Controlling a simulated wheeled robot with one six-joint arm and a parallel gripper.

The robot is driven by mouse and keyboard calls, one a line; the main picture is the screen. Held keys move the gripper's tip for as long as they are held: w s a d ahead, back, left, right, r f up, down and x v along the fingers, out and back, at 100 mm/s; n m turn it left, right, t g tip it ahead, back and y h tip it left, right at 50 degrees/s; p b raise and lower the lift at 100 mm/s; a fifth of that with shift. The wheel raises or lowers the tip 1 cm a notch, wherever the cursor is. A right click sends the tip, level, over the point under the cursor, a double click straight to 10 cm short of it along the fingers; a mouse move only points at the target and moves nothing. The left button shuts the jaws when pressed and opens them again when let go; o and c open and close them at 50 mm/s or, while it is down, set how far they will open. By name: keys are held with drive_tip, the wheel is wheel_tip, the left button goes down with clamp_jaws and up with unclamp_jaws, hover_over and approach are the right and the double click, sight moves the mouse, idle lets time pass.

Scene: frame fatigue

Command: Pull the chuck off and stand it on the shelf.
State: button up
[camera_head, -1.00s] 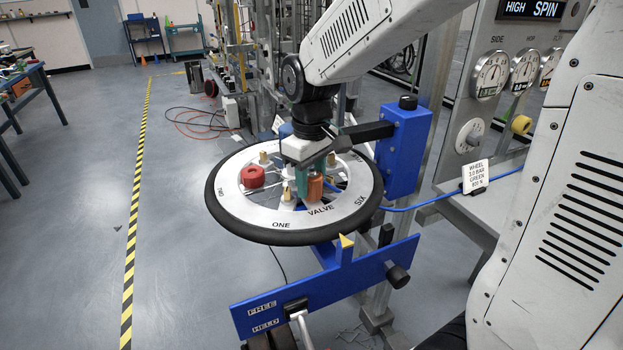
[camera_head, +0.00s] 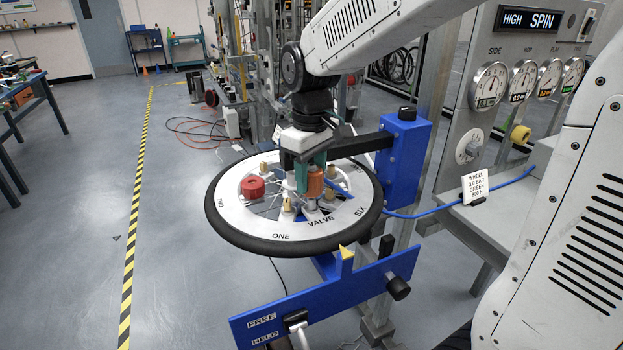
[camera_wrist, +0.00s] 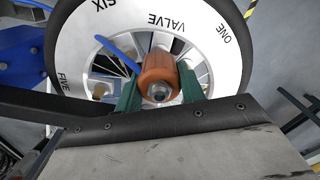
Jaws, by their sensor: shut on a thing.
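The chuck (camera_head: 315,183) is an orange cylinder with a blue hose. My gripper (camera_head: 307,178) is shut on it, with one green finger on each side. In the wrist view the chuck (camera_wrist: 158,73) shows a silver nut at its near end, between the green fingers (camera_wrist: 160,92). The chuck is upright above the wheel (camera_head: 250,228), near the VALVE label. Pale metal shows under it; I cannot tell whether a gap parts it from the valve. A grey ledge (camera_head: 466,238) on the right may be the shelf.
A red round cap (camera_head: 252,187) and several brass pieces stand on the wheel. A blue post (camera_head: 403,145) with a black arm is close behind my gripper. A sign card (camera_head: 478,187) stands on the ledge below the gauges. The blue hose runs right.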

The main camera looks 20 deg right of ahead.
drive_tip(key=shift+r, duration=0.15)
drive_tip(key=shift+r, duration=1.9)
drive_tip(key=shift+f, duration=2.85)
